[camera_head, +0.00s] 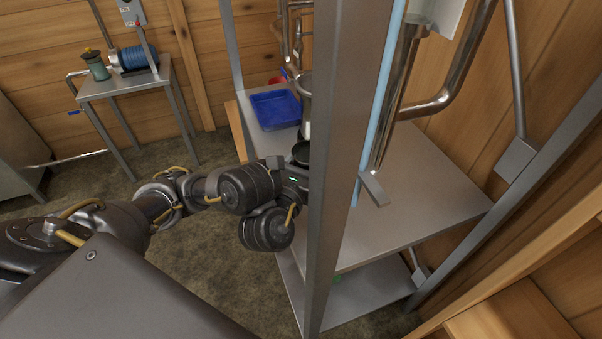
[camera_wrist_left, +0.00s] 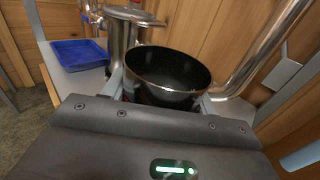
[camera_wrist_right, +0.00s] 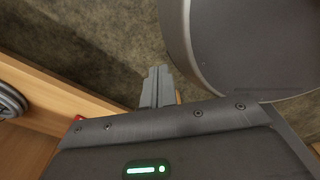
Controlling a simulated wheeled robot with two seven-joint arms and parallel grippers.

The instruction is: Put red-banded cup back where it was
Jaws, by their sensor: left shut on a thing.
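A cup with a dark inside (camera_wrist_left: 168,72) stands between the fingers of my left gripper (camera_wrist_left: 165,92) in the left wrist view, its mouth facing up. The gripper is shut on it. A trace of red shows low beside a finger, but most of the cup's outer side is hidden. In the head view the dark cup (camera_head: 301,152) is partly hidden behind a metal post, above the steel table. My right gripper (camera_wrist_right: 157,86) shows only in the right wrist view, its fingers together with nothing visible between them.
A blue tray (camera_head: 274,109) lies on the steel table (camera_head: 420,195), with a small red thing (camera_head: 277,80) behind it. A metal post (camera_head: 345,150) stands in front. A metal vessel (camera_wrist_left: 122,35) and pipes rise near the cup. The table's right part is clear.

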